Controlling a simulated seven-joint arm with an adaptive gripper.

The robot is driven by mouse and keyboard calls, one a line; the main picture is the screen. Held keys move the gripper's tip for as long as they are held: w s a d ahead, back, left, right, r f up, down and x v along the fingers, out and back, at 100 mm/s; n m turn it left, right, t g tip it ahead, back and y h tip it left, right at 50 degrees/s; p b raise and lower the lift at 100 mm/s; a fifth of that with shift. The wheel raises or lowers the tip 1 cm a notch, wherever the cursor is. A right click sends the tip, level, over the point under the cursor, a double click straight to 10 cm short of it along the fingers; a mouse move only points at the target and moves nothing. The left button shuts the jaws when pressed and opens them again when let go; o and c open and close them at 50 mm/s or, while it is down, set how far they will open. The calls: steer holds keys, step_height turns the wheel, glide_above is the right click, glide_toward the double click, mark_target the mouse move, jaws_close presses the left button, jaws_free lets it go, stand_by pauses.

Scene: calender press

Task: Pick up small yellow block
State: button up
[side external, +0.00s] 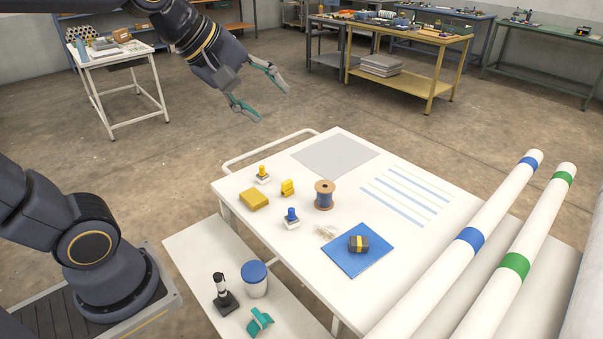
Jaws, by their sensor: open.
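A flat yellow block (254,199) lies near the left edge of the white table. A smaller yellow piece (288,188) stands just to its right; its exact shape is too small to tell, and it may be a block or a clip. My gripper (273,104) is open and empty, with its teal fingers spread. It is in the air, above and behind the table's far left corner in the picture, well apart from both yellow things.
A yellow-knobbed stamp (263,175), a thread spool (324,195) and a blue-knobbed stamp (292,219) stand close by. A dark block with a yellow band (358,244) sits on a blue mat (345,262). Long white rollers (470,236) run along the right.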

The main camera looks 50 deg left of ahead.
steer(key=w+a+f+n, duration=0.2)
steer(key=w+a+n, duration=0.3)
steer(key=w+n, duration=0.45)
steer(key=n+g+y, duration=0.2)
steer(key=n, duration=0.9)
glide_above(285, 183)
steer(key=s+d, duration=0.2)
steer(key=d, duration=0.1)
step_height(285, 183, down, 21)
step_height(285, 183, down, 8)
steer(key=s+a+n+g, duration=0.1)
steer(key=s+a+g, duration=0.1)
steer(key=a, duration=0.1)
steer(key=shift+h, duration=0.4)
steer(key=x, duration=1)
steer(key=shift+f, duration=0.3)
steer(key=shift+t, duration=0.3)
steer(key=x, duration=0.5)
steer(key=shift+s+f, duration=0.2)
steer(key=shift+f, duration=0.25)
